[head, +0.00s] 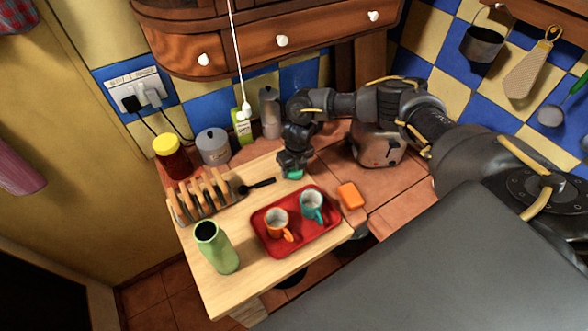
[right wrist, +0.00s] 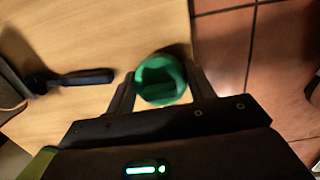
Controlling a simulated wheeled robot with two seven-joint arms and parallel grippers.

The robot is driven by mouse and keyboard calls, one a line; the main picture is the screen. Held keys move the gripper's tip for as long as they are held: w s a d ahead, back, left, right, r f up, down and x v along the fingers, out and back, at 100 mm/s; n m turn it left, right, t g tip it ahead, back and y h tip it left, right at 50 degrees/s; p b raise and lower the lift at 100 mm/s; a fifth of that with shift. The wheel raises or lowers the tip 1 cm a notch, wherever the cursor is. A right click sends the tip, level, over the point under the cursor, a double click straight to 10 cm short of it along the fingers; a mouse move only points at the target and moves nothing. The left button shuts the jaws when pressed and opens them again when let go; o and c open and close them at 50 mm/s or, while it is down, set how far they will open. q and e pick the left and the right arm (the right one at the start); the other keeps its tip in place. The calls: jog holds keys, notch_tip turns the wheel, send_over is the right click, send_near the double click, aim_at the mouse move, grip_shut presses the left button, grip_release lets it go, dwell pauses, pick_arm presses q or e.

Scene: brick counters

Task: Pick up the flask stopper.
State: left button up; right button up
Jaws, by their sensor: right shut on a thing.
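The flask stopper is a small round green cap (right wrist: 161,80), seen in the right wrist view between my right gripper's fingers (right wrist: 160,92). In the head view a bit of the green stopper (head: 295,174) shows under my right gripper (head: 293,168), at the back right edge of the wooden board. The right gripper is shut on it. I cannot tell whether the stopper touches the board. The green flask (head: 217,247) stands upright and open at the board's front left. My left gripper is not in view.
A red tray (head: 291,246) with an orange mug (head: 277,224) and a teal mug (head: 312,206) lies on the board (head: 213,278). A toast rack (head: 205,197) and dark utensil (head: 258,185) are left of the gripper. An orange block (head: 351,196) lies right of the tray.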

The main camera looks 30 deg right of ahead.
notch_tip(320, 180, up, 3)
jog(key=shift+w+b, duration=0.1)
jog(key=shift+b, duration=0.3)
jog(key=s+a+r+m+g+b, duration=0.1)
jog(key=s+a+r+m+b, duration=0.3)
jog(key=m, duration=0.8)
jog(key=s+a+r+m+g+h+b, duration=0.1)
jog(key=s+a+r+m+b, duration=0.3)
jog(key=m, duration=0.9)
jog(key=s+a+r, duration=0.1)
jog(key=s+r, duration=0.2)
jog(key=r, duration=0.1)
